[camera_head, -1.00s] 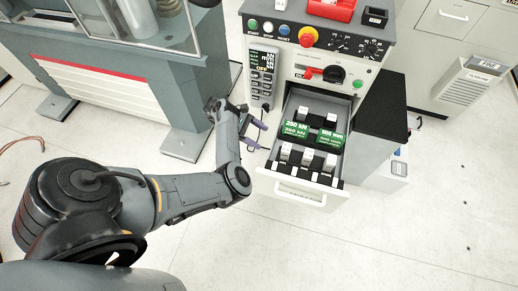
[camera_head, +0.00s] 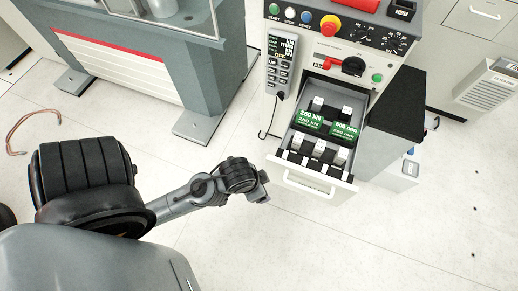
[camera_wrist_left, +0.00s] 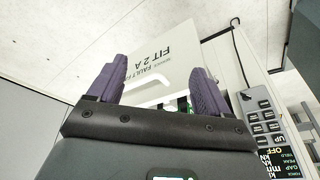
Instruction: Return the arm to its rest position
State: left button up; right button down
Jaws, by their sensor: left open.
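My left arm (camera_head: 190,195) reaches in from the lower left of the head view and ends just left of the open drawer's front (camera_head: 312,187). My left gripper (camera_wrist_left: 157,85) shows two purple fingers spread apart in the left wrist view, with nothing between them. In the head view its fingers are mostly hidden behind the wrist. The gripper is apart from the drawer handle (camera_head: 306,184). My right gripper is in neither view.
The control cabinet (camera_head: 350,35) stands upper right, its drawer out with green labelled blocks inside. A corded handheld panel (camera_head: 280,60) hangs on its left side. The grey testing machine (camera_head: 215,90) stands upper left. The floor (camera_head: 400,240) at lower right is clear.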

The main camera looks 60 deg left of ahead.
pick_arm(q)
jog(key=shift+s+d+r, duration=0.2)
jog(key=shift+s+d, duration=0.1)
jog(key=shift+d, duration=0.3)
notch_tip(320, 180, up, 40)
jog(key=p, duration=4)
notch_tip(320, 180, down, 68)
jog(key=b, duration=6.7)
jog(key=shift+r+b, duration=0.15)
jog(key=shift+b, duration=0.15)
